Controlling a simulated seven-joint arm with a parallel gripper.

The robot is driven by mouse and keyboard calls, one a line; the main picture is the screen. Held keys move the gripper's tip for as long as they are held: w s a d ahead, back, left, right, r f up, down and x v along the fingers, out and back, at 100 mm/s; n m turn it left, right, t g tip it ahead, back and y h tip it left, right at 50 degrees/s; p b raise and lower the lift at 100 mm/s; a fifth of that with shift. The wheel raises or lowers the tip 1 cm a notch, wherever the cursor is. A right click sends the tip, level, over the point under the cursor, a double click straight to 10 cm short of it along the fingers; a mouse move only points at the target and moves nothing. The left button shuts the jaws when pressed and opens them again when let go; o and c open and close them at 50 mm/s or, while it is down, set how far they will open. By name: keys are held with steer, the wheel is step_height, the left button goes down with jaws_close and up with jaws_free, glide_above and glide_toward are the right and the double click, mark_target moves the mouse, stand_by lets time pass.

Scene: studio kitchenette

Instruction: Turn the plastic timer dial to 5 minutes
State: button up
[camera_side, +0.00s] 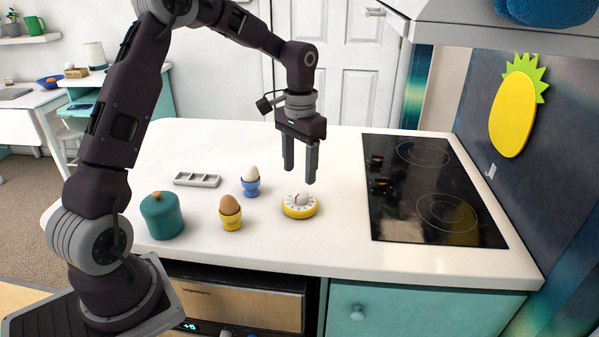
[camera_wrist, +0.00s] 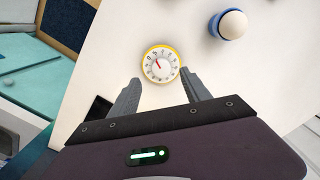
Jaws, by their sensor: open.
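The timer (camera_side: 299,206) is a round yellow disc with a white numbered face and a raised central knob, lying flat on the white counter. In the wrist view the timer (camera_wrist: 160,63) shows a red pointer aimed up and left; the numbers are too small to read. My gripper (camera_side: 300,178) points down above the timer, fingers apart with nothing between them. In the wrist view my gripper (camera_wrist: 161,82) has its two fingertips on either side of the timer's near edge. The fingers look clear of the dial.
A brown egg in a yellow cup (camera_side: 230,213), a white egg in a blue cup (camera_side: 250,182), a teal pot (camera_side: 162,215) and a grey tray (camera_side: 197,180) stand left of the timer. A black hob (camera_side: 425,190) lies to the right. The counter (camera_side: 335,235) is clear around the timer.

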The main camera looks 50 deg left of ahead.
mark_target(300, 193)
steer(key=n, duration=0.4)
steer(key=shift+w+d+r, duration=0.1)
steer(key=shift+d+r, duration=0.05)
steer(key=shift+d, duration=0.05)
steer(key=shift+a+f+n, duration=0.1)
steer(key=shift+f+n, duration=0.2)
steer(key=shift+n, duration=0.3)
step_height(300, 193, down, 6)
steer(key=shift+a+f, duration=0.1)
steer(key=shift+f, duration=0.1)
steer(key=shift+c, duration=0.3)
jaws_close()
steer(key=shift+m, duration=0.5)
steer(key=shift+o, duration=0.3)
jaws_free()
